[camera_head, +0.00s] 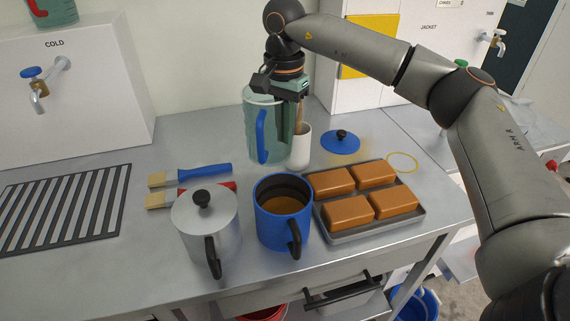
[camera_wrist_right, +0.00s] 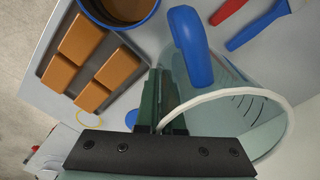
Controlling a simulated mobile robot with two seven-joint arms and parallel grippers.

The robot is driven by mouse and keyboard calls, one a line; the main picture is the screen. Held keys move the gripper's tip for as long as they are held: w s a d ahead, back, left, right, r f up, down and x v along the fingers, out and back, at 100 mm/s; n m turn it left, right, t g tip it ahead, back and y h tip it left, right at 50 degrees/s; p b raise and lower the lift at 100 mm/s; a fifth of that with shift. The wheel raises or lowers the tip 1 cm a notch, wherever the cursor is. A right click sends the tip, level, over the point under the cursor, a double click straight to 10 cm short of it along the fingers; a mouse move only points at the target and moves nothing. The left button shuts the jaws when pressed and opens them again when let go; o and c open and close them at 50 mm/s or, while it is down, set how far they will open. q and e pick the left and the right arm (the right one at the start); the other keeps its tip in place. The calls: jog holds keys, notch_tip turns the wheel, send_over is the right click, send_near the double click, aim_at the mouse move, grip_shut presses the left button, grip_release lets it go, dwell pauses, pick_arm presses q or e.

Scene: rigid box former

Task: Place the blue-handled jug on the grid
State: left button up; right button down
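The blue-handled jug (camera_head: 254,106) is a clear, greenish jug standing upright at the back of the counter. Its blue handle faces the front, and its pale rim (camera_wrist_right: 284,108) and handle show in the right wrist view. My right gripper (camera_head: 287,138) points down at the jug's right side. In the right wrist view its fingers (camera_wrist_right: 161,100) are close together, with the jug's rim running between them; they look shut on the wall. The grid (camera_head: 96,199) is a dark slatted rack, empty, at the counter's left. My left gripper is not in view.
A white cup (camera_head: 299,152) stands right beside the jug. A silver lidded pot (camera_head: 196,231), blue pot (camera_head: 270,226) and tray (camera_head: 374,233) of brown blocks stand in front. Two brushes (camera_head: 213,171) lie between jug and grid. A blue lid (camera_head: 340,145) lies at right.

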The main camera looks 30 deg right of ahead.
aim_at(284, 159)
notch_tip(284, 159, down, 8)
jog(key=shift+f, duration=0.15)
dwell(0.3)
jog(key=shift+f, duration=0.2)
jog(key=c, duration=1)
grip_release()
jog(key=shift+c, duration=0.2)
